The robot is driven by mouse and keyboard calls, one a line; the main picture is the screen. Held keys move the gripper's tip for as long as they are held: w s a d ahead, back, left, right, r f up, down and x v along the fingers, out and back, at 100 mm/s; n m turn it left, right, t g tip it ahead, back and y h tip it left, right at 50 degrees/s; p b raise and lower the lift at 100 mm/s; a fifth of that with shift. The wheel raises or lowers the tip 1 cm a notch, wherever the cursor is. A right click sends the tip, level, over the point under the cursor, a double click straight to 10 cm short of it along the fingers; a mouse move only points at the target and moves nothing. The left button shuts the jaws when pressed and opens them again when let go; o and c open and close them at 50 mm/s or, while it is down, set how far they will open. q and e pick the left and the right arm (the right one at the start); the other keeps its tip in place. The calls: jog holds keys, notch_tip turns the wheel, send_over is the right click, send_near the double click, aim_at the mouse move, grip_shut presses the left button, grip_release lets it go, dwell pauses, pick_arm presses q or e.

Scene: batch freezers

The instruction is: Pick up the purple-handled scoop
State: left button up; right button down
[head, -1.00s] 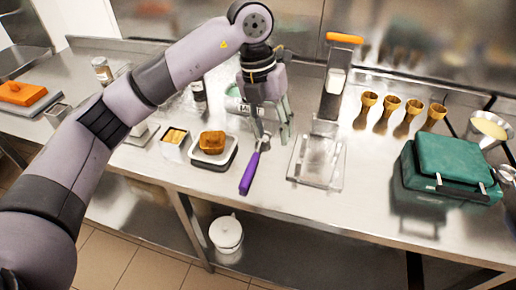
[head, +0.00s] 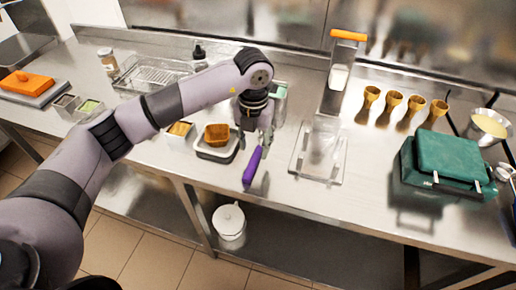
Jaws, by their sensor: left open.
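The purple-handled scoop (head: 252,167) lies on the steel counter, its purple handle pointing toward the front edge. Its metal head is mostly hidden behind my gripper. My left gripper (head: 255,146) is open and points down over the head end of the scoop, at the top of the handle. I cannot tell whether the fingers touch it. My right gripper is not in view.
A clear tray (head: 318,151) stands to the right. Several cones (head: 393,102) and a green case (head: 447,160) are further right. The counter (head: 285,200) before the tray is bare.

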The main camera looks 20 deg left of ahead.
aim_at(254, 158)
pick_arm(q)
notch_tip(254, 158, down, 4)
jog(key=shift+s+f+p, duration=0.1)
jog(key=shift+f+p, duration=0.15)
jog(key=shift+p, duration=0.85)
jog(key=shift+f, duration=0.3)
jog(key=shift+c, duration=0.3)
grip_shut()
